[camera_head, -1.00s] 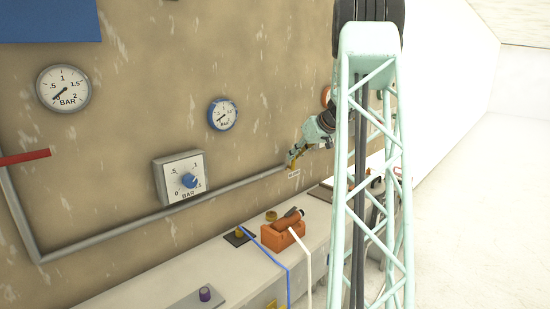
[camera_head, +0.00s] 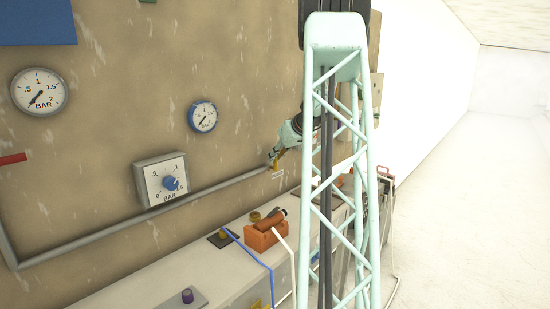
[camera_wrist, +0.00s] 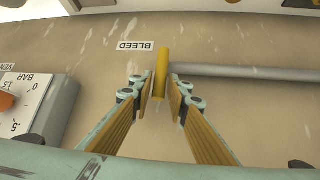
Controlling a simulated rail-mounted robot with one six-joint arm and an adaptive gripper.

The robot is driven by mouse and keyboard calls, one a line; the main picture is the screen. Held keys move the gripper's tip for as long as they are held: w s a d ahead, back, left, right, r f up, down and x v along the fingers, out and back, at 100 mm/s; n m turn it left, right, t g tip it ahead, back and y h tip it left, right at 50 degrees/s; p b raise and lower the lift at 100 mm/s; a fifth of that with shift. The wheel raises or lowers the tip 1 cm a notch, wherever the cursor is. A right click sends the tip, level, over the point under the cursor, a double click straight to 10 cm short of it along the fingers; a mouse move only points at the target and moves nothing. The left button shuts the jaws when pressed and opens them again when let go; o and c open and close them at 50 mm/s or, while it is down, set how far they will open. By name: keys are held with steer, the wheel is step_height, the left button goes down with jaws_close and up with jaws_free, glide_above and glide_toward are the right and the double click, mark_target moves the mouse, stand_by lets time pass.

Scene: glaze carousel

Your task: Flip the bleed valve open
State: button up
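The yellow bleed valve lever (camera_wrist: 162,72) stands upright in the wrist view, beside an upside-down BLEED label (camera_wrist: 135,46) and at the end of a grey pipe (camera_wrist: 240,71). My gripper (camera_wrist: 162,92) is open, with one finger on each side of the lever's lower end. I cannot tell whether either finger touches it. In the head view my gripper (camera_head: 276,160) is at the wall, at the right end of the pipe (camera_head: 110,224), just above the small white label (camera_head: 278,174). The lever is too small there to separate clearly from the fingers.
A gauge box with an orange knob (camera_wrist: 6,101) is at the left of the wrist view. In the head view, a blue-knobbed dial box (camera_head: 160,180) and round gauges (camera_head: 39,92) hang on the wall. An orange block (camera_head: 262,238) stands on the bench below.

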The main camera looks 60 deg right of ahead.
steer(key=shift+o, duration=1)
steer(key=shift+r, duration=0.1)
steer(key=v, duration=1.2)
